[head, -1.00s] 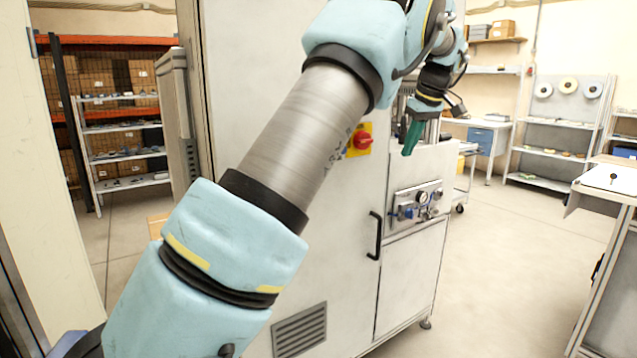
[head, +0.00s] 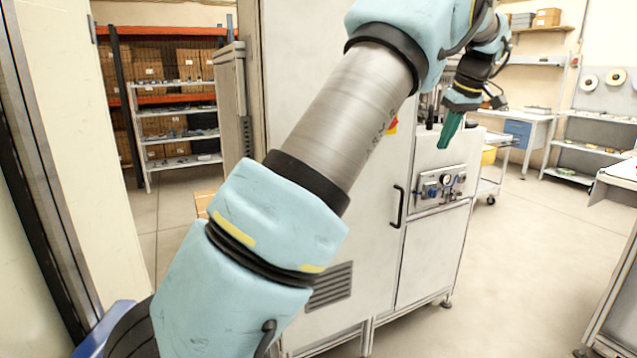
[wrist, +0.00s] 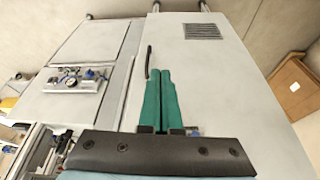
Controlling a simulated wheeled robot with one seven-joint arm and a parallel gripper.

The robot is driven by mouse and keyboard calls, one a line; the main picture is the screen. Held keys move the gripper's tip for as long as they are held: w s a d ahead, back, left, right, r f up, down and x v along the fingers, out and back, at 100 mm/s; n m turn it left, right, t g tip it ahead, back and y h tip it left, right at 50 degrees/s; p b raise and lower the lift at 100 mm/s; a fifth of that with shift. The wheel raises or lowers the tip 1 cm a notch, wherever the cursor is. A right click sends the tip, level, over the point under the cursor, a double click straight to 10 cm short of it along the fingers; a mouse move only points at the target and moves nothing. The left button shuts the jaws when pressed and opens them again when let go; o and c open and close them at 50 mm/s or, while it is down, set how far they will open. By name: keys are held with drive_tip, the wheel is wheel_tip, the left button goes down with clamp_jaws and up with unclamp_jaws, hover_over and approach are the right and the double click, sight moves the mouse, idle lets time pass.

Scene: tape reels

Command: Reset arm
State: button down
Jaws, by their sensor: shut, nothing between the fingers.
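My arm reaches up and to the right across the head view, in front of a white machine cabinet. My gripper (head: 450,131) has green fingers and hangs at the arm's far end, pointing down. In the wrist view my gripper (wrist: 161,72) shows its two green fingers side by side and together, with nothing between them. The fingers appear in front of the cabinet (wrist: 225,80); I cannot tell the exact gap.
The white cabinet (head: 340,240) has a black handle (head: 398,206) and a gauge panel (head: 440,187). Shelves (head: 180,135) stand at the left. A grey rack with tape reels (head: 589,82) stands at the back right. Open floor (head: 510,270) lies right of the cabinet.

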drive_tip(key=s+a+f+m+g, duration=0.1)
drive_tip(key=a+f, duration=0.3)
drive_tip(key=a, duration=0.7)
drive_tip(key=s+a+f+m+g, duration=0.15)
drive_tip(key=a+f, duration=0.35)
drive_tip(key=a, duration=0.5)
drive_tip(key=s+a+f+m, duration=0.1)
drive_tip(key=s+a+f, duration=0.3)
drive_tip(key=s+a, duration=0.4)
drive_tip(key=s+a+f+m+h, duration=0.1)
drive_tip(key=s+a+f, duration=0.4)
drive_tip(key=s+a, duration=0.3)
drive_tip(key=s, duration=0.4)
drive_tip(key=shift+f+m+h, duration=0.25)
drive_tip(key=shift+m+h, duration=0.05)
drive_tip(key=shift+m, duration=0.05)
